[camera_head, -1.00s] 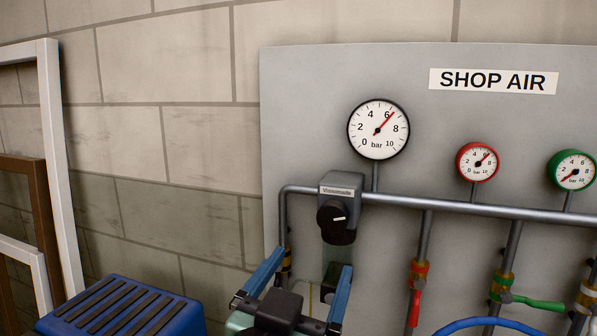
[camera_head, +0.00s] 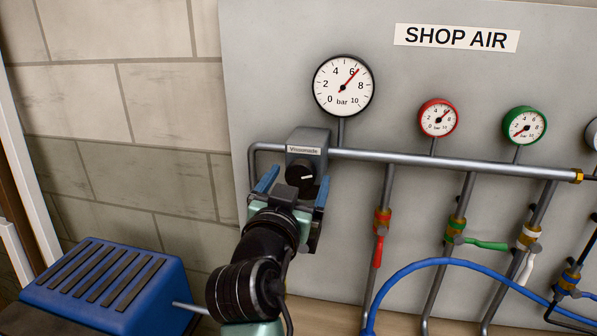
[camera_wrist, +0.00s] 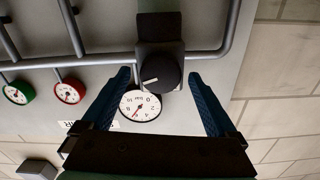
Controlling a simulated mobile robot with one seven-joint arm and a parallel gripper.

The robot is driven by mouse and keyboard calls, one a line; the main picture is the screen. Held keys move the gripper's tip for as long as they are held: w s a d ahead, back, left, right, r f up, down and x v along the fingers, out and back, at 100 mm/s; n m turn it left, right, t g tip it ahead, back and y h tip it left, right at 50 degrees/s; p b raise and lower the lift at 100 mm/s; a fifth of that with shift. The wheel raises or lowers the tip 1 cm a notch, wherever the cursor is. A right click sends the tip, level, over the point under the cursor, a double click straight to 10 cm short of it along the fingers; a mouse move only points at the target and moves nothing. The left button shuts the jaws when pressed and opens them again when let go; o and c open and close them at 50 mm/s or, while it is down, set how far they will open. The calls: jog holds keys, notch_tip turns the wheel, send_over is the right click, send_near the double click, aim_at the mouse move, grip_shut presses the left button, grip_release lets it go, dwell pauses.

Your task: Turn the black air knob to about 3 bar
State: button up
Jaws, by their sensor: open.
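The black air knob (camera_head: 308,179), with a white pointer line, sits on the grey regulator block (camera_head: 308,143) at the left of the pipe; my gripper partly hides it in the head view. The large gauge (camera_head: 344,86) above has its red needle just past 6 bar. My gripper (camera_head: 294,184) is open in front of the knob, its blue fingers to either side. In the wrist view, the knob (camera_wrist: 159,73) lies between the open fingers of my gripper (camera_wrist: 160,78), with a gap on each side. I cannot tell how far the fingertips reach along the knob.
A grey pipe (camera_head: 440,160) runs right from the regulator. Below it are red (camera_head: 378,250), green (camera_head: 485,243) and white valve handles and a blue hose (camera_head: 440,262). Small red (camera_head: 438,118) and green gauges stand above. A blue slatted box (camera_head: 105,285) is at lower left.

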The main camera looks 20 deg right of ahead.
jog(key=shift+w+d, duration=0.15)
jog(key=shift+w, duration=0.2)
jog(key=c, duration=1.4)
